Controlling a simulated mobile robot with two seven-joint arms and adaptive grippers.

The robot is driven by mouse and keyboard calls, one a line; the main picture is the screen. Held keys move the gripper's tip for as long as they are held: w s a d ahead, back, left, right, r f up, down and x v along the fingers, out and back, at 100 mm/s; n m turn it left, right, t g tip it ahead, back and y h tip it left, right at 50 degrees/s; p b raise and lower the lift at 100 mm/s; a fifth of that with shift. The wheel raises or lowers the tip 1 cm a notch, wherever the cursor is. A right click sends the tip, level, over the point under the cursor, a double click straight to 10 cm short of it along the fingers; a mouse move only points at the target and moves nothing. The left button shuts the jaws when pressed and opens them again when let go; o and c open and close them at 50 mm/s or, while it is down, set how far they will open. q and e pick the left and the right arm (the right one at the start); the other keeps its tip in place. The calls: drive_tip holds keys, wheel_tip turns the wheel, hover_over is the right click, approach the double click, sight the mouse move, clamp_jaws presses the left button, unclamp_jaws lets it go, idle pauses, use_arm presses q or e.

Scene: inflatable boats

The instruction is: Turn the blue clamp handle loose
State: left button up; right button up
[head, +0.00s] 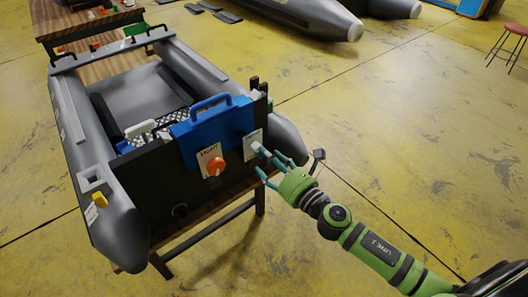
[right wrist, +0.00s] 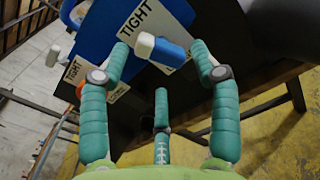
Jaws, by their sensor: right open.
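The blue clamp (head: 212,128) sits over the dark transom of a grey inflatable boat (head: 72,105). On its right plate is a small handle (head: 257,148), pale in the head view. In the right wrist view the handle (right wrist: 172,52) is blue with a white end and stands before a plate marked TIGHT (right wrist: 146,20). My right gripper (head: 272,166) is open just in front of the handle. In the wrist view its teal fingers are spread on either side of the handle, apart from it, with a third finger below. My left gripper is not in view.
An orange knob (head: 216,166) on another TIGHT plate is left of the handle. The boat rests on a wooden table (head: 240,192). Another table (head: 80,20) is behind. The yellow floor (head: 420,130) to the right is clear. A red stool (head: 514,30) is far right.

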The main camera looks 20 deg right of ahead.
sight(261, 154)
drive_tip(key=x, duration=0.3)
drive_tip(key=shift+w+a+r, duration=0.1)
drive_tip(key=shift+w, duration=0.25)
drive_tip(key=shift+f+m, duration=0.25)
drive_tip(key=shift+m, duration=2.15)
drive_tip(key=m+p, duration=0.1)
drive_tip(key=m, duration=0.4)
drive_tip(key=m+p, duration=0.2)
drive_tip(key=m, duration=0.3)
drive_tip(key=m+p, duration=0.2)
drive_tip(key=m, duration=0.3)
drive_tip(key=shift+r+m, duration=0.4)
drive_tip(key=m, duration=0.3)
drive_tip(key=m+p, duration=0.1)
drive_tip(key=m, duration=0.1)
drive_tip(key=m+p, duration=0.1)
drive_tip(key=m, duration=0.2)
drive_tip(key=shift+f+m, duration=0.3)
